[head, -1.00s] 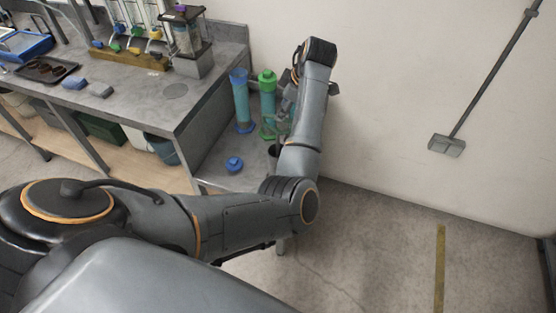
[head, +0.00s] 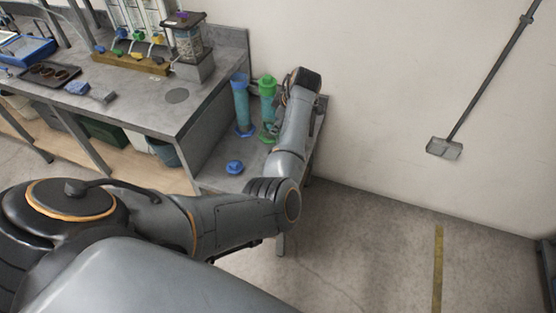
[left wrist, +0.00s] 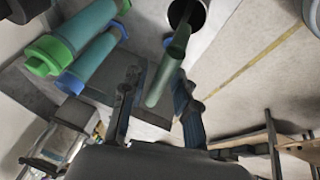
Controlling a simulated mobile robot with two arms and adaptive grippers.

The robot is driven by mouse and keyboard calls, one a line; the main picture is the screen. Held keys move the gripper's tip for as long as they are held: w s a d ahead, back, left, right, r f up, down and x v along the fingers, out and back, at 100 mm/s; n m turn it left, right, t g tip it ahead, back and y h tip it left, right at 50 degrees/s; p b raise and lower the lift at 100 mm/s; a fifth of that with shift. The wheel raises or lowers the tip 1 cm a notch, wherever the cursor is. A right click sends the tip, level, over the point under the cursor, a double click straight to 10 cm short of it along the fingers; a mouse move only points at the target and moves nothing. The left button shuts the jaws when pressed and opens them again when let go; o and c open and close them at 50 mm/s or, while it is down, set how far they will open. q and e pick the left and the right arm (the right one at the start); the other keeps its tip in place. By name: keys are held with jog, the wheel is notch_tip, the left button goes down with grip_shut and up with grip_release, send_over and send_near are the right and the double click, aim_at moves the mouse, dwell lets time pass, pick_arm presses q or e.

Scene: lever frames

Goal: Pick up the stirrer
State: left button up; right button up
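The stirrer is most likely the green rod (left wrist: 165,72) in the left wrist view. Its far end is at the mouth of a dark cup (left wrist: 188,10); its near end points at my gripper. My left gripper (left wrist: 155,98) is open, with one finger on each side of the rod's near end. The rod looks closer to the right finger; I cannot tell whether they touch. In the head view my left arm hides the gripper, rod and cup. My right gripper is in neither view.
Beside the arm on the lower bench stand a blue cylinder (head: 241,105), a green-capped cylinder (head: 267,88) and a blue stopper (head: 235,167). The higher bench (head: 150,104) holds a hopper device (head: 189,45) and a dark tray (head: 48,72). Open floor lies right.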

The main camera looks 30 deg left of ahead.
pick_arm(q)
grip_shut()
jog(key=shift+r, duration=0.1)
notch_tip(320, 180, up, 28)
jog(key=b, duration=0.4)
jog(key=shift+b, duration=0.35)
